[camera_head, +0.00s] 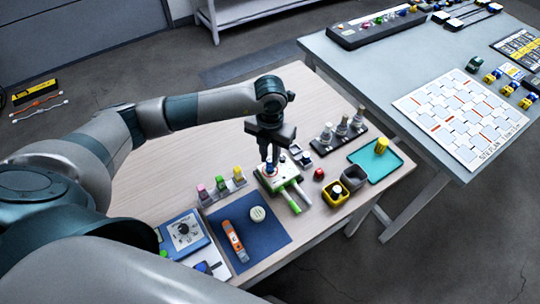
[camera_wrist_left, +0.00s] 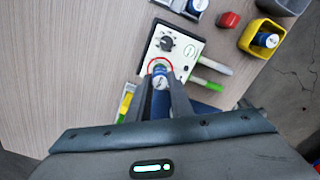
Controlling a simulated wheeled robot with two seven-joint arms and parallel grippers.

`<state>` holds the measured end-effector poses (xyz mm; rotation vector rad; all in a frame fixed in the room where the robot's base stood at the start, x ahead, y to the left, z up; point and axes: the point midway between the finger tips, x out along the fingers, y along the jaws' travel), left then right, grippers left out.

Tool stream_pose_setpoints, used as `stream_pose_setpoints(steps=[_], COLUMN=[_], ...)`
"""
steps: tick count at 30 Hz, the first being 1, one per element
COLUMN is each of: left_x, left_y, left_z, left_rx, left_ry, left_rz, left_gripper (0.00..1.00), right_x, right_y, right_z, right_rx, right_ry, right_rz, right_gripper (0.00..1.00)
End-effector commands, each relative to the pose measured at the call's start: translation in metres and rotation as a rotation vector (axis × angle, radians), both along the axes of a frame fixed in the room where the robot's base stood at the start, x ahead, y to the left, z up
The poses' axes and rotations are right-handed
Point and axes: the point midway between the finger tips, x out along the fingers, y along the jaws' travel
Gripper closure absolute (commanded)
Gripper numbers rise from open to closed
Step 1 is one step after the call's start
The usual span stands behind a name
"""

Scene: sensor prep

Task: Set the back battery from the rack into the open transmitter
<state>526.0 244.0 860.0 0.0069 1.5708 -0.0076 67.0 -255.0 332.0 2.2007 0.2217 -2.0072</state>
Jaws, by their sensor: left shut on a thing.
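The transmitter (camera_head: 271,184) is a small white box with a dark knob on top, on the wooden table; it also shows in the left wrist view (camera_wrist_left: 190,43). My left gripper (camera_head: 269,161) points down over its near left part. In the left wrist view the gripper (camera_wrist_left: 162,88) is shut on a blue battery (camera_wrist_left: 160,104). A red ring shows around the battery's far end, at the transmitter's edge. I cannot tell how deep the battery sits. The grey rack (camera_head: 301,157) stands just behind the transmitter, with a blue battery in it (camera_wrist_left: 193,6). My right gripper is out of view.
A yellow bin (camera_head: 335,197) with a blue battery, a grey bin (camera_head: 354,178) and a red block (camera_head: 319,174) lie right of the transmitter. Green and white pens (camera_head: 291,202) lie close by. A blue mat (camera_head: 250,238) is in front. The table's left back is clear.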

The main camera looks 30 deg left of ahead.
Motion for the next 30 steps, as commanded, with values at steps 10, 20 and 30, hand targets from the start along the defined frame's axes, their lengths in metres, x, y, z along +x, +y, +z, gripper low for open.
stream_pose_setpoints(steps=[10, 20, 30], left_x=[0.0002, 0.0001, 0.0001], left_y=[0.0001, 0.0001, 0.0001], left_z=[-0.0006, 0.0001, -0.0027], left_rx=[0.0, 0.0, 0.0], left_ry=[0.0, 0.0, 0.0], left_rz=[0.0, 0.0, 0.0], left_gripper=[0.96, 0.96, 0.96], right_x=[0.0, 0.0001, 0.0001], right_y=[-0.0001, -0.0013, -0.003], right_z=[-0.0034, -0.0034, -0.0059], right_rx=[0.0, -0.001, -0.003], right_ry=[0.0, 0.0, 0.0], right_rz=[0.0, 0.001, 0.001], right_gripper=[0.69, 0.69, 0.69])
